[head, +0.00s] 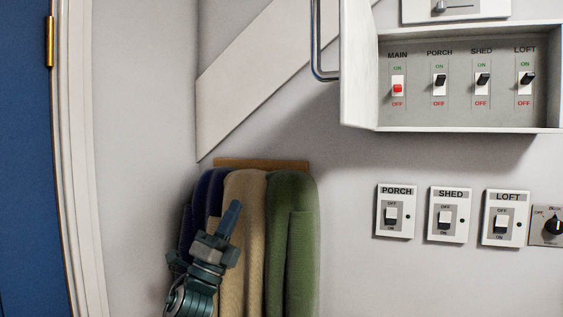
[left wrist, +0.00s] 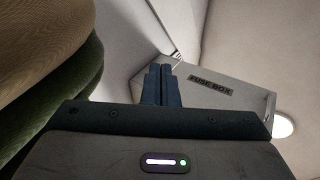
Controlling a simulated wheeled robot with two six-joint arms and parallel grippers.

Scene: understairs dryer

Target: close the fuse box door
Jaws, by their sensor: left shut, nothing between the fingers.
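The fuse box (head: 548,85) is a pale box on the wall at the upper right of the head view, with a row of labelled switches inside. Its door (head: 358,65) stands open, hinged at the left side and swung outward. A metal bar handle (head: 316,45) is on the door's outer face. The left wrist view shows that face with the FUSE BOX label (left wrist: 230,92). My left gripper (head: 231,218) is shut and empty, below and left of the door, in front of the coats. Its fingers show in the left wrist view (left wrist: 161,85). My right gripper is out of view.
Coats (head: 290,235) hang from a wooden rail (head: 262,163) under the door's left side. Labelled switches such as PORCH (head: 396,212) sit on the wall below the box. A blue door (head: 25,150) is at the far left.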

